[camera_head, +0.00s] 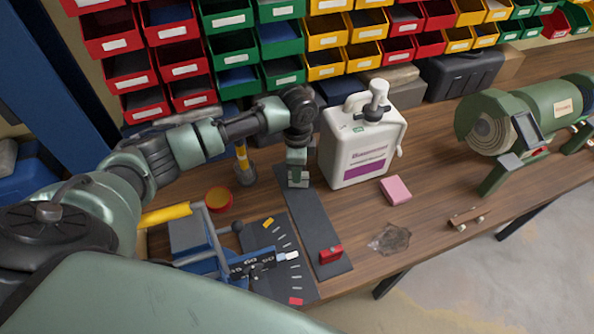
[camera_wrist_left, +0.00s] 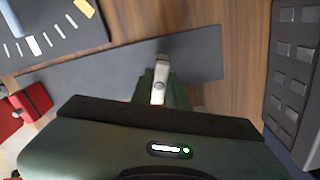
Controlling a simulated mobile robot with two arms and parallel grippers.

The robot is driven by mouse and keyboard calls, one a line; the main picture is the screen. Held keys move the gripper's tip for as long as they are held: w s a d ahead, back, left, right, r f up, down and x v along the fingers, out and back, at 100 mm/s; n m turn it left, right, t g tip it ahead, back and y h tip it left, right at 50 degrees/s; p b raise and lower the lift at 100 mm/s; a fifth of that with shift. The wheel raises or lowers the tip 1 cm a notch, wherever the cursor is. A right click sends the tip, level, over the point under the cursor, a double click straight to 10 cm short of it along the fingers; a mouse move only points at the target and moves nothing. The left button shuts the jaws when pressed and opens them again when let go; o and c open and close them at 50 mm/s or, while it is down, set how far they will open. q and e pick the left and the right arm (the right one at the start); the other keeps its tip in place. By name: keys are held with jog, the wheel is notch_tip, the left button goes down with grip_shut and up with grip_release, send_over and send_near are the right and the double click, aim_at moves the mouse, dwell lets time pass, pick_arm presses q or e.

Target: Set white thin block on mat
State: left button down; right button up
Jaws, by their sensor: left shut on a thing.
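My left gripper (camera_head: 298,180) points down over the far end of the long dark grey mat (camera_head: 312,215). It is shut on the white thin block, of which only a small light part shows between the fingers in the head view. In the left wrist view, the pale block (camera_wrist_left: 160,82) sticks out from the gripper over the mat (camera_wrist_left: 95,78). I cannot tell whether the block touches the mat. My right gripper is not in view.
A red object (camera_head: 330,255) sits on the mat's near end. A white canister (camera_head: 362,140) stands close right of the gripper, with a pink block (camera_head: 395,190) beside it. A blue-and-yellow tool on a marked dark plate (camera_head: 285,268) lies left. A green grinder (camera_head: 530,120) stands right.

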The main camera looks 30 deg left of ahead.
pick_arm(q)
jog(key=shift+f, duration=0.45)
jog(key=c, duration=1.4)
grip_release()
jog(key=shift+f, duration=0.1)
notch_tip(320, 180, up, 12)
jog(key=shift+r+b, duration=0.2)
jog(key=shift+b, duration=0.65)
